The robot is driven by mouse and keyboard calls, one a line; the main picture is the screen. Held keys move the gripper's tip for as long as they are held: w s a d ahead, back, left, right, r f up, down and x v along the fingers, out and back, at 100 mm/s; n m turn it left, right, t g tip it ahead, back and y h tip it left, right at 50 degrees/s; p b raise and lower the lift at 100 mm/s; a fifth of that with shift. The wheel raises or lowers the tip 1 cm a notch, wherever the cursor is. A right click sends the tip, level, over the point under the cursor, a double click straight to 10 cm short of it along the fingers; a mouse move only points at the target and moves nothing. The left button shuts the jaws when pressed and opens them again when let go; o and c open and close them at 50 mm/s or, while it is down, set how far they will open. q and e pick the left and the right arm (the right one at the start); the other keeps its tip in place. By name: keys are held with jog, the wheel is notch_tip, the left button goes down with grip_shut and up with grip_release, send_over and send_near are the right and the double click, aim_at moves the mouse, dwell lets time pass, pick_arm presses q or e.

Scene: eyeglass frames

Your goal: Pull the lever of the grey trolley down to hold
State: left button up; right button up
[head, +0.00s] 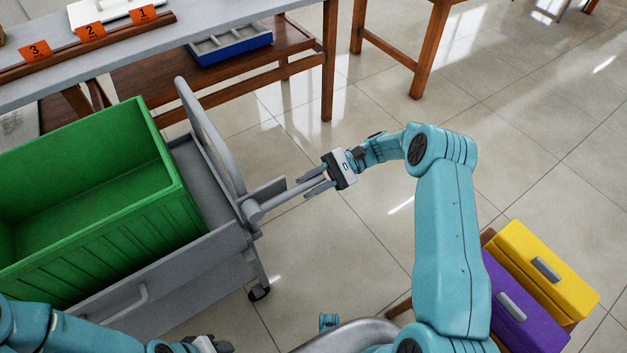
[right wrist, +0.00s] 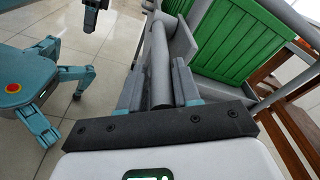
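The grey trolley (head: 190,275) stands at the left with a green bin (head: 110,215) on it. Its lever is a round grey bar (head: 281,199) that sticks out from a hub at the trolley's right corner. My right gripper (head: 310,184) is at the lever's free end, with one finger on each side of the bar. In the right wrist view the lever (right wrist: 161,65) runs between the two grey fingers, which look closed up against it. My left gripper (head: 212,345) shows only in part at the bottom edge, and its fingers are not clear.
A curved grey handle (head: 208,135) rises from the trolley beside the lever. A table with numbered orange tags (head: 90,32) and a blue tray (head: 230,44) is behind. Yellow (head: 545,268) and purple (head: 515,308) boxes are at the lower right. The floor right of the lever is clear.

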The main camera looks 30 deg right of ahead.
jog(key=shift+o, duration=0.7)
jog(key=shift+d, duration=0.15)
jog(key=d+r+b, duration=0.1)
jog(key=d+b, duration=0.1)
jog(key=d, duration=0.9)
jog(key=shift+d, duration=0.4)
